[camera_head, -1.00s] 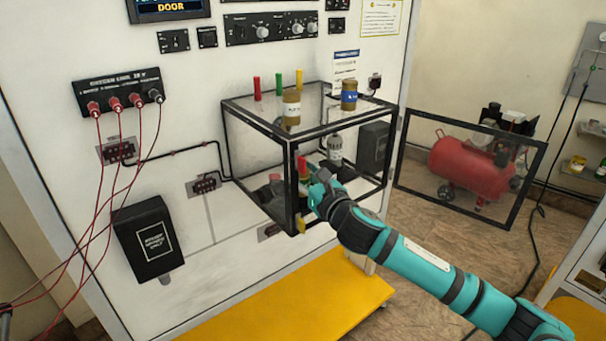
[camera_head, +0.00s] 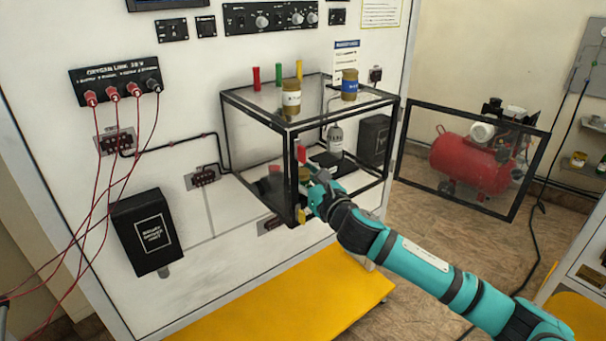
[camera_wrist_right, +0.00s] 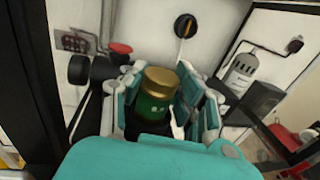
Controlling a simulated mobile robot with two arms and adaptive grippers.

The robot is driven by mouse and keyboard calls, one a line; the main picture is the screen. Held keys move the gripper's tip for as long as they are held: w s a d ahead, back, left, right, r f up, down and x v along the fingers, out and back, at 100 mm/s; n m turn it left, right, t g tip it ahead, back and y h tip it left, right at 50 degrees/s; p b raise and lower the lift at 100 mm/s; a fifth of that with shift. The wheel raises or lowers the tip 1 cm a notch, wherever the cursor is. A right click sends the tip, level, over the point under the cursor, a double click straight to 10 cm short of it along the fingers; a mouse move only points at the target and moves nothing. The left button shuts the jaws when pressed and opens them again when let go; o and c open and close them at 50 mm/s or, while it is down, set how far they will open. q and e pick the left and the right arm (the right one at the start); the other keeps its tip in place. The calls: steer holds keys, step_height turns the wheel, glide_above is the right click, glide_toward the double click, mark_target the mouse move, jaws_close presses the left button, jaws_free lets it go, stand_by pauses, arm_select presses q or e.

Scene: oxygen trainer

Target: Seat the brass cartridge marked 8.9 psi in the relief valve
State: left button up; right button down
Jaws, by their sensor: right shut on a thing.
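My right gripper (camera_head: 316,190) reaches into a clear box with a black frame (camera_head: 290,128). In the right wrist view the gripper (camera_wrist_right: 160,100) is shut on a brass-capped cartridge with a green band (camera_wrist_right: 157,95). The cartridge stands upright over a dark round part (camera_wrist_right: 150,128); fingers hide its lower end, so I cannot tell whether it is seated. No psi marking is readable on it. Two other brass cartridges stand on the box top, one with a white label (camera_head: 292,98) and one with a blue label (camera_head: 349,85).
A red knob (camera_wrist_right: 120,47) sits close beside the gripper. A grey cylinder (camera_head: 334,138) stands inside the box. The framed clear door (camera_head: 402,150) stands open at right, before a red compressor (camera_head: 470,163). Red, green and yellow pegs stand on the box top.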

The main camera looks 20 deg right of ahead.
mark_target(303, 171)
steer(key=c, duration=0.9)
jaws_free()
step_height(303, 171, up, 10)
steer(key=shift+r, duration=0.1)
